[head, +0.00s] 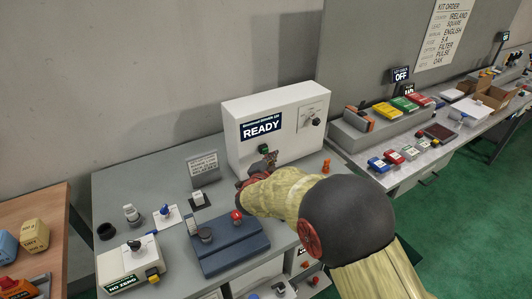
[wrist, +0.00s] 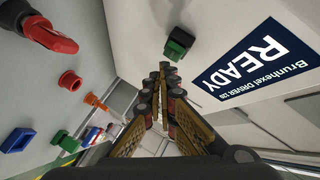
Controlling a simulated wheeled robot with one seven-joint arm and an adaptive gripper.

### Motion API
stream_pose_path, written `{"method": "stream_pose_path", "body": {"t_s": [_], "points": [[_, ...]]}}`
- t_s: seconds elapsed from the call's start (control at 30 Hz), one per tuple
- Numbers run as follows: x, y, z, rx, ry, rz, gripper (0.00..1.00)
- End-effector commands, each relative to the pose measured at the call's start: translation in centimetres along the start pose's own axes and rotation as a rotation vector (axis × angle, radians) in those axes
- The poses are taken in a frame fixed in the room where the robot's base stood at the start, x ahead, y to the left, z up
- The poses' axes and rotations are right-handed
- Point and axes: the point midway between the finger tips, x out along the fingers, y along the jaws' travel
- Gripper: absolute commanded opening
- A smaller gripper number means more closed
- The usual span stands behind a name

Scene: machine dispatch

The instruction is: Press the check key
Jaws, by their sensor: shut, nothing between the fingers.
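A white machine (head: 236,160) stands on the grey bench, with a dark blue display (head: 262,125) that reads READY. A small green key (head: 264,148) sits on its front face below the display. I cannot read a label on the key. The wrist view shows the green key (wrist: 180,42) on a dark base, close beyond my fingertips. My gripper (head: 269,160) is shut and empty in front of the machine, just under the key in the head view. In the wrist view my gripper (wrist: 164,72) points at the white face; I cannot tell whether it touches.
A blue fixture (head: 225,248) with a red knob (head: 236,216) lies left of my arm. A grey sign (head: 203,166) stands left of the machine. An orange peg (head: 326,166) stands to its right. A white NO ZERO box (head: 125,264) is at the front left.

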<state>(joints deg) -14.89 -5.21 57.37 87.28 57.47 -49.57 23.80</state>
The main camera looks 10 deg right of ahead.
Motion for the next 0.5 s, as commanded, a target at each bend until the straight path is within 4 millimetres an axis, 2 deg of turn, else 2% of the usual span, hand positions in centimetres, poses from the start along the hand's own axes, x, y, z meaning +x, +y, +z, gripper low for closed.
{"method": "stream_pose_path", "body": {"t_s": [0.5], "points": [[0.42, -0.38, 0.28, 0.001, 0.000, -0.001, 0.00]]}}
